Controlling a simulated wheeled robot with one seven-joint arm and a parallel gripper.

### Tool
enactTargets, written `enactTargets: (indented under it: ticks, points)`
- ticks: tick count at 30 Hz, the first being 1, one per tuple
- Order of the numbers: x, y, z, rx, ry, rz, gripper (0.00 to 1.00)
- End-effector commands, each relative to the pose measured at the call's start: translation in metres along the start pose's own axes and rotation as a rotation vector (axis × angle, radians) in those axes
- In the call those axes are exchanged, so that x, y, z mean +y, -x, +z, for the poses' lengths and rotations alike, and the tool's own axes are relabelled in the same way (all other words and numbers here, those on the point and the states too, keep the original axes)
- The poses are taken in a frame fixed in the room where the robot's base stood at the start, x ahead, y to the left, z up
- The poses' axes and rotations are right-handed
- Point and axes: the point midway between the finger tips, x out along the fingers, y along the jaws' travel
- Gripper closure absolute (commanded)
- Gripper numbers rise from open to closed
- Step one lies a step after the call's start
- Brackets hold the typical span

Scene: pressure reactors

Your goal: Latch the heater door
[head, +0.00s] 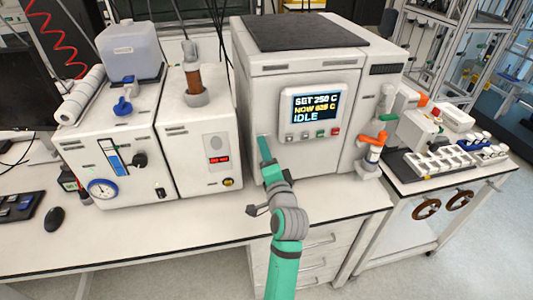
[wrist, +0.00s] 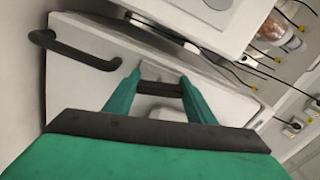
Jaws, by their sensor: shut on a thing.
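The heater (head: 305,75) is the large white box with a dark top and a lit panel reading IDLE, at the middle back of the bench in the head view. My gripper (head: 262,137) reaches its front at the left, below and left of the panel. In the wrist view a white door-like panel (wrist: 95,85) carries a black bar handle (wrist: 75,50) at the left. My gripper's green fingers (wrist: 160,78) are shut on a small dark bar, seemingly the latch (wrist: 160,89). A dark gap shows along the panel's upper edge; I cannot tell whether the door is fully closed.
A white instrument with a gauge (head: 103,188) stands close to the heater's left. An orange-capped fitting (head: 372,150) stands at its right, beside a cart with a vial rack (head: 440,160).

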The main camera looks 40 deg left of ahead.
Motion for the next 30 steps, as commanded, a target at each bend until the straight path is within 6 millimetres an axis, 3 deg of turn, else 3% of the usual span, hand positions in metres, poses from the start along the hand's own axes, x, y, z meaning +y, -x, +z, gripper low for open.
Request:
enactTargets:
  ticks: [13,30]
  points:
    - [-0.0005,0.0001,-0.0004,0.0,-0.248,0.001,0.72]
    - [-0.0004,0.0001,-0.0005,0.0,-0.292,0.001,0.72]
